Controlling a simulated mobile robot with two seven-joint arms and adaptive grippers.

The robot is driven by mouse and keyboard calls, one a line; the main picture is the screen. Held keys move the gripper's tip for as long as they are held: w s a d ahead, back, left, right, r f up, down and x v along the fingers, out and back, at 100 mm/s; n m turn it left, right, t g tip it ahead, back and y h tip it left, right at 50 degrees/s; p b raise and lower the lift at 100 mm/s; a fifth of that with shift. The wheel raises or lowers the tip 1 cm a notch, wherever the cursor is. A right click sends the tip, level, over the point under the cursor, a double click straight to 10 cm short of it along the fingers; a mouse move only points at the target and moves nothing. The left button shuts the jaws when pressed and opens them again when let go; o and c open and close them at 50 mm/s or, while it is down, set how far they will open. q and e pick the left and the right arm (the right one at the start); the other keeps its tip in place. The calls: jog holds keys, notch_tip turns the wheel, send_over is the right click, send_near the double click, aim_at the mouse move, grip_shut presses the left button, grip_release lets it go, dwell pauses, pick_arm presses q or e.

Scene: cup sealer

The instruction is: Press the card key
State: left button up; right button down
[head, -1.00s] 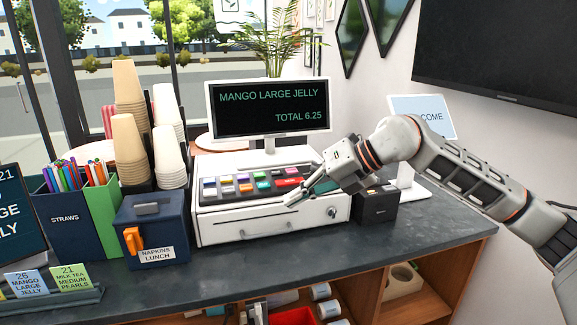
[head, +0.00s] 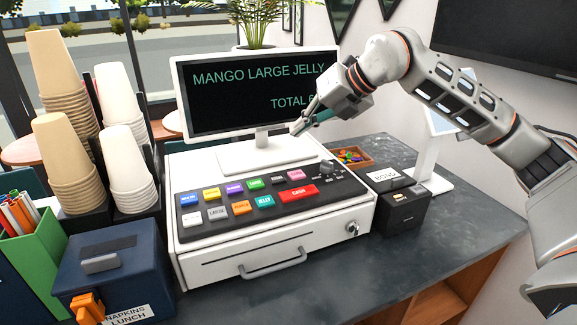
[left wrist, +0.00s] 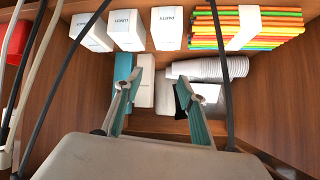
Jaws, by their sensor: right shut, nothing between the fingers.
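The cash register (head: 215,232) is white with a black panel of coloured keys on its sloped top. A wide red key (head: 298,193) lies at the right of the key rows; its small label looks like "CARD". My right gripper (head: 298,129) is shut and empty, raised above the keys in front of the monitor, apart from the red key. The monitor (head: 225,107) reads "MANGO LARGE JELLY", with the total partly hidden by my gripper. My left gripper (left wrist: 158,78) shows in the left wrist view, open and empty, facing shelves.
A black box (head: 402,207) and a small tray (head: 352,157) stand right of the register. Cup stacks (head: 125,180) and a navy napkin box (head: 115,265) stand left. Paper boxes and straws (left wrist: 240,30) fill the shelf facing my left gripper.

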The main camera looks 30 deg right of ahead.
pick_arm(q)
jog(key=shift+s+d+f, duration=0.15)
jog(key=shift+s+f, duration=0.05)
jog(key=shift+s, duration=0.3)
pick_arm(e)
jog(key=shift+s, duration=0.1)
jog(key=b, duration=0.4)
send_over(299, 174)
notch_tip(299, 174, down, 6)
jog(key=shift+r, duration=0.1)
notch_tip(299, 174, down, 3)
jog(key=shift+r+b, duration=0.2)
jog(key=shift+b, duration=0.75)
jog(key=shift+f, duration=0.15)
pick_arm(q)
jog(key=shift+h, duration=0.3)
jog(key=d+f, duration=0.1)
jog(key=w+d+f, duration=0.1)
jog(key=f, duration=0.1)
jog(key=shift+w+f, duration=0.15)
jog(key=shift+f, duration=0.05)
jog(key=shift+w+r, duration=0.15)
jog(key=shift+r, duration=0.15)
jog(key=shift+f, duration=0.2)
jog(key=shift+f, duration=0.1)
pick_arm(e)
jog(key=shift+f, duration=0.15)
